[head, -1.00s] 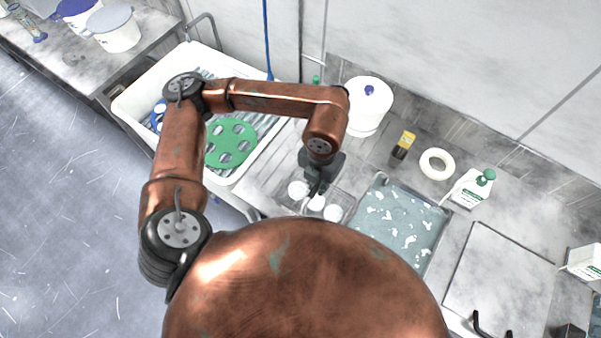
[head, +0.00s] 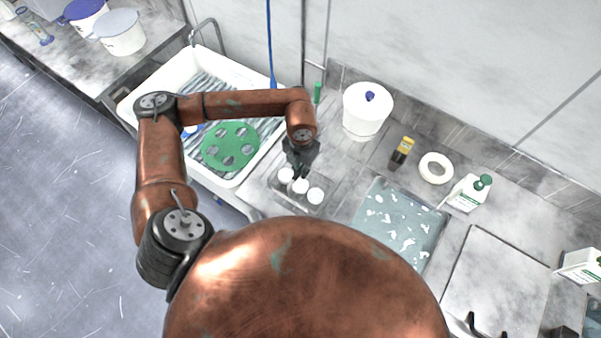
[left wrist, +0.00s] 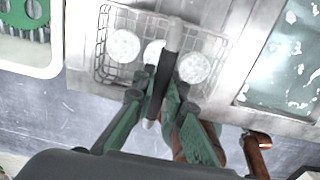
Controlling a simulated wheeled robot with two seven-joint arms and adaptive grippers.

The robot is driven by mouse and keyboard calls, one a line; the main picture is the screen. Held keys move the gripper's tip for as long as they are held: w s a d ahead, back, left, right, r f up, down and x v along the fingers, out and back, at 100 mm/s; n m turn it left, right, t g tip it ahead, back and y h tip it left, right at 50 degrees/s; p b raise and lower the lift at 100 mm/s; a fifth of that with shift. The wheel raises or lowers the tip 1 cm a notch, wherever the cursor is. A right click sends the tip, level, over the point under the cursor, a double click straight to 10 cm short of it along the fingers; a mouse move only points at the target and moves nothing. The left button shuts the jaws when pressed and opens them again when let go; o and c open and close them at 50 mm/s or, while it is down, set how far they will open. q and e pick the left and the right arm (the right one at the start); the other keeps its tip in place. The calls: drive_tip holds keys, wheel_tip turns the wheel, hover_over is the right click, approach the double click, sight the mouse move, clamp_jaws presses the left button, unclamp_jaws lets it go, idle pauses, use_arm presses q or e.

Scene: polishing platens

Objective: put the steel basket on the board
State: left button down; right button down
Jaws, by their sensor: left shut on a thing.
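The steel basket (head: 312,207) is a small wire basket holding white round pieces. It is over the steel counter between the sink and the blue-grey tray, and its mesh fills the top of the left wrist view (left wrist: 103,45). My left gripper (head: 301,174) is above it, shut on its bar-like handle (left wrist: 172,45). I cannot tell whether the basket touches the counter. A flat pale grey square slab (head: 497,280), which looks like the board, lies at the right. Dark curved tips at the bottom right may be my right gripper (head: 487,327); its state is unclear.
The white sink (head: 225,58) at the left holds a green holed disc (head: 230,146). The blue-grey tray (head: 398,222) lies between basket and slab. A white lidded pot (head: 366,112), dark bottle (head: 401,152), white ring (head: 436,156) and white bottle (head: 466,193) stand behind.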

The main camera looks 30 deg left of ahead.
use_arm(q)
wheel_tip(320, 180, down, 3)
drive_tip(key=shift+r+p, duration=0.1)
drive_tip(key=shift+p, duration=0.45)
drive_tip(key=shift+f, duration=0.25)
drive_tip(key=c, duration=2)
unclamp_jaws()
drive_tip(key=shift+o, duration=0.2)
drive_tip(key=shift+r, duration=0.3)
wheel_tip(320, 180, up, 12)
drive_tip(key=b, duration=0.2)
drive_tip(key=shift+f+b, duration=0.1)
drive_tip(key=shift+b, duration=0.2)
